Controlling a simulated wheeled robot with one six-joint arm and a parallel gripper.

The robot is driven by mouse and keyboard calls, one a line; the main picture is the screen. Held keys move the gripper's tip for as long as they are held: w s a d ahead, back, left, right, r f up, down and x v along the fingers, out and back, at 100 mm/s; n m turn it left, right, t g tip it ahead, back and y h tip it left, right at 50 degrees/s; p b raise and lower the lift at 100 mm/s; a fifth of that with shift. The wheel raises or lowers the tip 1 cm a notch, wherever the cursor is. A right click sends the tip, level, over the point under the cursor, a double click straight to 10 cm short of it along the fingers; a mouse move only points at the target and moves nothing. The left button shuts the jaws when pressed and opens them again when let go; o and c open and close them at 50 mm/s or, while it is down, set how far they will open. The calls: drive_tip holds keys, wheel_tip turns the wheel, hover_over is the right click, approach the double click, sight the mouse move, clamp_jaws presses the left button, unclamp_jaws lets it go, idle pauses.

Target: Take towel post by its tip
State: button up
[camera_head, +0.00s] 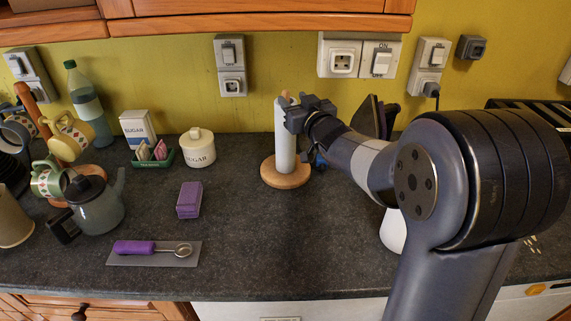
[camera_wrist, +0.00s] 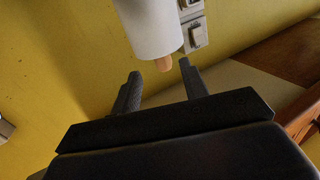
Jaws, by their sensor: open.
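The towel post (camera_head: 286,172) stands upright on the dark counter, a round wooden base with a white paper roll (camera_head: 285,135) around it. Its wooden tip (camera_head: 285,94) sticks out above the roll. In the wrist view the tip (camera_wrist: 164,64) shows below the end of the white roll (camera_wrist: 152,28), between and just beyond the fingertips. My gripper (camera_head: 295,110) is beside the upper end of the roll in the head view, partly hiding it. In the wrist view my gripper (camera_wrist: 159,70) is open, with one finger on each side of the tip and nothing held.
Left of the post stand a sugar pot (camera_head: 197,150), a sugar box (camera_head: 137,130) and a purple block (camera_head: 189,200). A grey teapot (camera_head: 97,206) and a mug tree stand further left. Wall sockets (camera_head: 341,62) are behind. The counter front of the post is clear.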

sight(287, 94)
drive_tip(key=shift+a+p+x, duration=0.25)
drive_tip(key=shift+p+x, duration=0.3)
drive_tip(key=shift+x, duration=1.85)
drive_tip(key=shift+s, duration=0.15)
clamp_jaws()
drive_tip(key=shift+r, duration=0.2)
